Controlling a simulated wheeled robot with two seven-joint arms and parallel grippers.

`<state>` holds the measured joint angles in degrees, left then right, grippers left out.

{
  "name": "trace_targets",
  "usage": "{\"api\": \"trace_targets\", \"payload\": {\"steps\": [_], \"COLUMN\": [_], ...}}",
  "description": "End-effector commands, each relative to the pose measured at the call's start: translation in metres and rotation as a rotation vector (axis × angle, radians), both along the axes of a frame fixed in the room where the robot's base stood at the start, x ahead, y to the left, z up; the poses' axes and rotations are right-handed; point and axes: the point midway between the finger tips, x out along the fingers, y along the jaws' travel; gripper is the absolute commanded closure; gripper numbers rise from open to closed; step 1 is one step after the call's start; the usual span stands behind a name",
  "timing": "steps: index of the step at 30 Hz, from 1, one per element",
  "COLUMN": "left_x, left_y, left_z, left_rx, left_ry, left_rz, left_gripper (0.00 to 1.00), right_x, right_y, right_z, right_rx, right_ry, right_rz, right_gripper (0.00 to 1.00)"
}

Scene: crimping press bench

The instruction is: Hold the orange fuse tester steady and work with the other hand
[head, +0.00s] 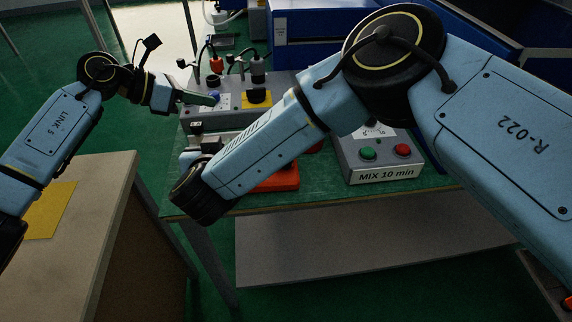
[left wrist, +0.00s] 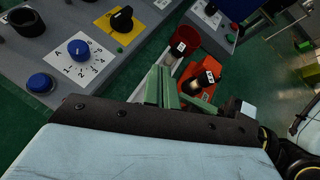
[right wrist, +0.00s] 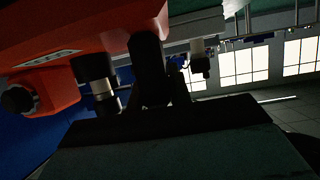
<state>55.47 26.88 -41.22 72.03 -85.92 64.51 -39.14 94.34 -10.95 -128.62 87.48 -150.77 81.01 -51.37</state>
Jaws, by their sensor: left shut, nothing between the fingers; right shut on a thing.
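The orange fuse tester (head: 275,181) lies on the green bench, largely hidden behind my right arm in the head view. In the left wrist view the orange tester (left wrist: 214,69) shows a dark labelled part on top, beyond my left fingers. Its orange body (right wrist: 85,30) fills the top left of the right wrist view, very close. My right gripper (right wrist: 158,75) is shut on the tester; its fingertips are dark and partly hidden against the orange body. My left gripper (head: 208,98), with green fingers, is shut and empty above the grey control panel; its fingers (left wrist: 175,92) also show in the left wrist view.
A grey panel (head: 228,122) with knobs stands at the back. A box marked MIX 10 min (head: 375,172) with green and red buttons stands right of the tester. A red cup (left wrist: 187,40) is near the tester. My right arm crosses the bench front.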

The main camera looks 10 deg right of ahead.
Motion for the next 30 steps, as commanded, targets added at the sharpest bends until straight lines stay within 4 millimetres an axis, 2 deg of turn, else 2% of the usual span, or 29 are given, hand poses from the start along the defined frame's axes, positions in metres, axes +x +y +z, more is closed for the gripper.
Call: {"api": "trace_targets", "payload": {"steps": [1,6,12,15,19,24,30], "left_x": [-0.004,-0.025,-0.054,-0.071,-0.096,-0.126,-0.139], "left_y": [-0.028,-0.102,-0.162,-0.180,-0.187,-0.181,-0.175], "left_z": [0.013,0.041,0.068,0.073,0.059,0.030,0.017], "left_rx": [0.042,0.240,0.552,0.742,0.950,1.108,1.167], "left_ry": [-0.025,-0.103,-0.225,-0.281,-0.302,-0.267,-0.240], "left_rz": [-0.067,-0.276,-0.472,-0.563,-0.698,-0.859,-0.933], "left_gripper": [1.00,1.00,1.00,1.00,1.00,1.00,1.00], "right_x": [-0.004,-0.004,-0.004,-0.004,-0.004,-0.004,-0.004], "right_y": [0.001,0.001,0.000,0.000,0.000,0.000,0.000], "right_z": [-0.006,-0.006,-0.006,-0.006,-0.006,-0.006,-0.006], "right_rx": [-0.002,-0.002,-0.002,-0.003,-0.003,-0.003,-0.002], "right_ry": [0.016,0.016,0.016,0.015,0.015,0.015,0.015], "right_rz": [0.006,0.006,0.006,0.005,0.005,0.005,0.003], "right_gripper": [1.00,1.00,1.00,1.00,1.00,1.00,1.00]}}
